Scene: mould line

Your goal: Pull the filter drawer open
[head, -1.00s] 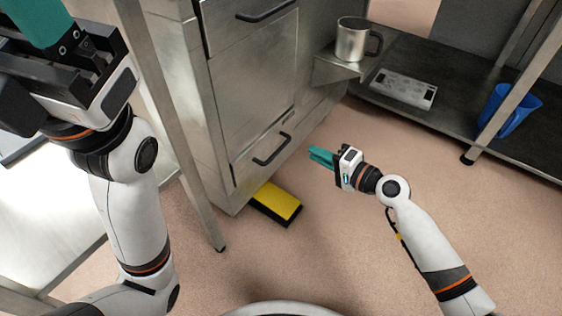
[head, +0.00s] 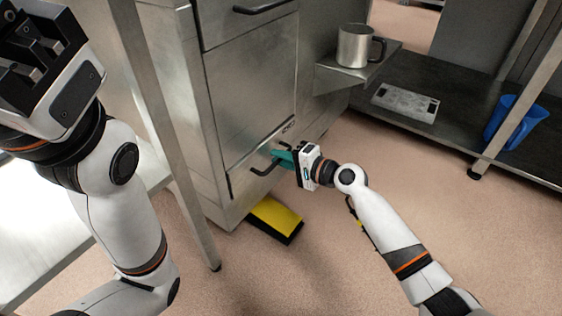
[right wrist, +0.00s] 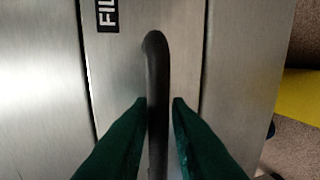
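The filter drawer (head: 240,183) is the low, narrow metal front at the bottom of the cabinet. It looks flush with the cabinet. Its dark bar handle (head: 262,172) is partly hidden by my right gripper (head: 282,158). In the right wrist view the handle (right wrist: 157,75) runs between the green fingertips, with a thin gap on each side. A black label (right wrist: 107,14) starting "FIL" is beside it. My right gripper is open around the handle.
A yellow and black block (head: 275,217) lies on the floor below the drawer. A metal mug (head: 356,45) stands on a small side shelf. A blue container (head: 515,122) and a grey flat item (head: 405,103) are on the low rack. Floor before the drawer is mostly clear.

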